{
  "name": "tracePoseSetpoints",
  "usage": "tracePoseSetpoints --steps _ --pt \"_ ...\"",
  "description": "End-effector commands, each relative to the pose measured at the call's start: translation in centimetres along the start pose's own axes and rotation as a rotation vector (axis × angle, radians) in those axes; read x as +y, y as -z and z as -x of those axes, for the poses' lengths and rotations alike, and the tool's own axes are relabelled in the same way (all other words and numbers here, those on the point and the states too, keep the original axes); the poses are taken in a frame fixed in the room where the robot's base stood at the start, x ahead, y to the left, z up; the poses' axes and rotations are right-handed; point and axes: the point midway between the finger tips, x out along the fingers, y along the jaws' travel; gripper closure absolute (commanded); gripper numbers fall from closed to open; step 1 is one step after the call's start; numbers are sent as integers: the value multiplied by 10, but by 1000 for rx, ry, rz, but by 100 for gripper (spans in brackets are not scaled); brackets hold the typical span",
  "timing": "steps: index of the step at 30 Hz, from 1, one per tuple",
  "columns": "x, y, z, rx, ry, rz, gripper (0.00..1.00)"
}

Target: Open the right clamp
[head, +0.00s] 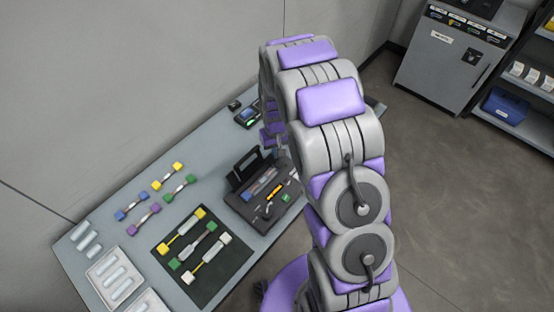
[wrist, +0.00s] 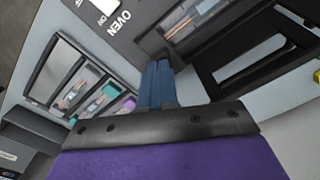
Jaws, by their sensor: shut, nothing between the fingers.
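The dark splicer (head: 240,203) sits on the table in the head view, with its black lid (head: 245,168) raised. Small blue, orange and dark parts lie inside it, too small to tell which is the right clamp. In the wrist view the splicer's body (wrist: 145,42) fills the top, with a recess (wrist: 190,18) and a black frame (wrist: 262,62) to its right. My gripper (wrist: 158,66) shows two blue fingers, shut and empty, pointing at the splicer's body near the OVEN lettering. I cannot make out the right clamp in the wrist view. In the head view my arm largely hides my gripper.
A black mat (head: 213,285) with coloured-end pieces lies left of the splicer. Several loose coloured pieces, clear tubes and white trays (head: 107,255) are further left. A small dark device (head: 247,116) stands behind the splicer. A framed panel (wrist: 58,65) is left of my fingers.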

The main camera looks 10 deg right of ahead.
Motion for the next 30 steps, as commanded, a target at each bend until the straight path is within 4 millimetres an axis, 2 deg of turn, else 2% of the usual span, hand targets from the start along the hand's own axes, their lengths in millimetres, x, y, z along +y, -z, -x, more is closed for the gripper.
tracePoseSetpoints --steps 30 --pt "-12 22 65 4 -1 2 100"
